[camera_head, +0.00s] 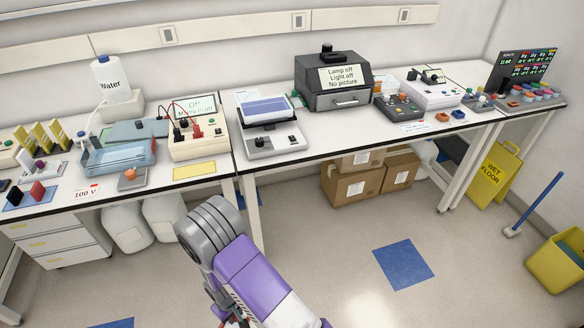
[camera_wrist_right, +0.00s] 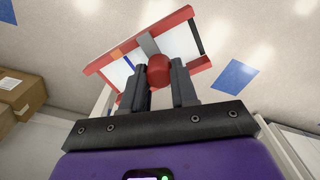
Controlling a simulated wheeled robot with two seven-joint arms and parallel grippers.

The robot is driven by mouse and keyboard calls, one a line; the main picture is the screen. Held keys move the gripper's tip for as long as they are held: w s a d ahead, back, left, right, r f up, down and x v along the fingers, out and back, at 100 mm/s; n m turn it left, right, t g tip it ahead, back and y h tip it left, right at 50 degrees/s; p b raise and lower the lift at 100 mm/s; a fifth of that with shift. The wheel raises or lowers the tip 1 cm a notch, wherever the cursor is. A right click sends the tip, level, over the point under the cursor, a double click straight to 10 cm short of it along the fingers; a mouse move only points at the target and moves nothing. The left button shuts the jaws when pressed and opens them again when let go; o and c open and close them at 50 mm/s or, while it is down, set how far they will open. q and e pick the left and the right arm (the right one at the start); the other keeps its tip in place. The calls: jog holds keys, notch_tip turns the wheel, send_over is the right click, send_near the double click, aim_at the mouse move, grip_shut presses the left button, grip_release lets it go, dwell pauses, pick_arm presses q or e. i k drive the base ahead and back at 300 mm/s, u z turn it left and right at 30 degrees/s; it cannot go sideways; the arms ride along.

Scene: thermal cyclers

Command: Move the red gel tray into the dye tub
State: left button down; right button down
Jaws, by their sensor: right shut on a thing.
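The red gel tray (camera_wrist_right: 133,51) fills the upper middle of the right wrist view, with red rims along its ends and a pale panel between. Its red round knob (camera_wrist_right: 158,64) is between the fingers of my right gripper (camera_wrist_right: 158,84), which is shut on it. In the head view my right arm comes in at the bottom middle; the gripper (camera_head: 232,318) is low, over the floor in front of the bench, and mostly cut off. A shallow tub with blue in it (camera_head: 264,109), likely the dye tub, sits on a white rocker on the bench. My left gripper is not in view.
A clear bluish tank (camera_head: 118,158) and a power supply with red and black leads (camera_head: 198,138) stand left of the rocker. A dark grey imaging box (camera_head: 333,82) stands to its right. Cardboard boxes (camera_head: 352,182) are under the bench. The floor ahead is open.

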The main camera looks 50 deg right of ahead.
aim_at(265, 112)
jog(key=k, duration=0.5)
jog(key=u, duration=2.95)
jog(key=k, duration=2.95)
jog(key=z, duration=2.25)
